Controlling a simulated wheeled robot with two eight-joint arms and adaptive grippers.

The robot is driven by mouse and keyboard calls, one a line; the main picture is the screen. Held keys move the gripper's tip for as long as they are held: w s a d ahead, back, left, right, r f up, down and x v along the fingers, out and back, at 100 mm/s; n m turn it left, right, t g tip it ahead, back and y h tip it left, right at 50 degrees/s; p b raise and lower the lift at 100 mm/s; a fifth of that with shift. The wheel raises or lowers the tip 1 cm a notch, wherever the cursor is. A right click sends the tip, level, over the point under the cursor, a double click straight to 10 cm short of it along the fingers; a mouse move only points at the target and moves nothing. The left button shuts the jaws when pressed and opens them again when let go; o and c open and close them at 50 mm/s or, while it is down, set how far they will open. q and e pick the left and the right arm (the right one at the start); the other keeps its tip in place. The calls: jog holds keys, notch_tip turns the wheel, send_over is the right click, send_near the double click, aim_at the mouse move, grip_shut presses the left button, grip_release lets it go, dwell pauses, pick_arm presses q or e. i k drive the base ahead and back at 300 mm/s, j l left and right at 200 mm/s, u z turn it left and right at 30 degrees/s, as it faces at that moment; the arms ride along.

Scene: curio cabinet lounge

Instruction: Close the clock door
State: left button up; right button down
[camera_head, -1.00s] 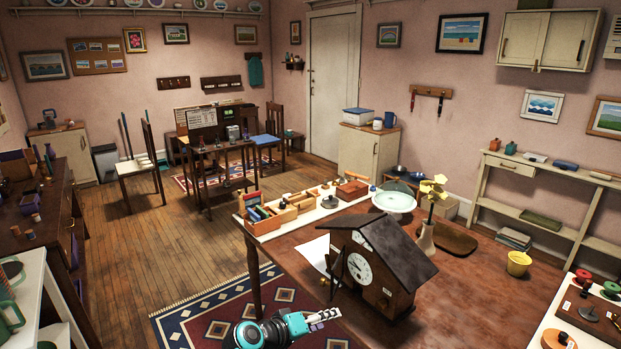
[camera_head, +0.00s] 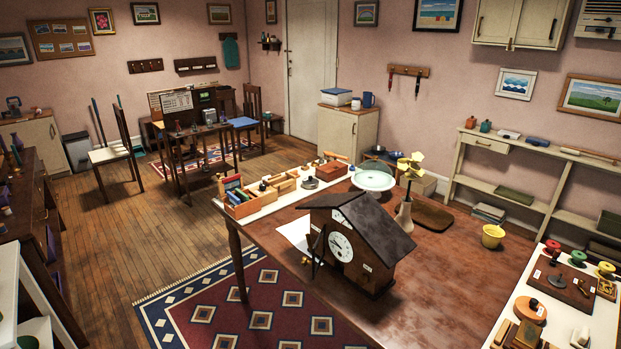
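The clock (camera_head: 378,235) is a dark brown wooden house shape with a pitched roof, standing upright on the reddish-brown table. Its round white dial (camera_head: 341,246) faces the front left. A narrow dark panel, which looks like the clock door (camera_head: 317,248), stands out at the left side of the dial, seen nearly edge-on; it appears open, though its exact angle is hard to tell. Neither of my grippers is in view, and nothing touches the clock.
A white paper (camera_head: 295,232) lies left of the clock. Behind it are a toolbox (camera_head: 239,205), a pale green dish (camera_head: 372,180) and a vase with yellow flowers (camera_head: 404,215). The table (camera_head: 440,275) is clear to the clock's right.

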aim_at(305, 262)
jog(key=i+j, duration=0.3)
jog(key=i+j+z, duration=0.45)
jog(key=j, duration=0.2)
jog(key=j+z, duration=0.25)
jog(key=i+j+z, duration=0.2)
jog(key=j, duration=0.25)
jog(key=z, duration=0.35)
jog(key=k, duration=0.05)
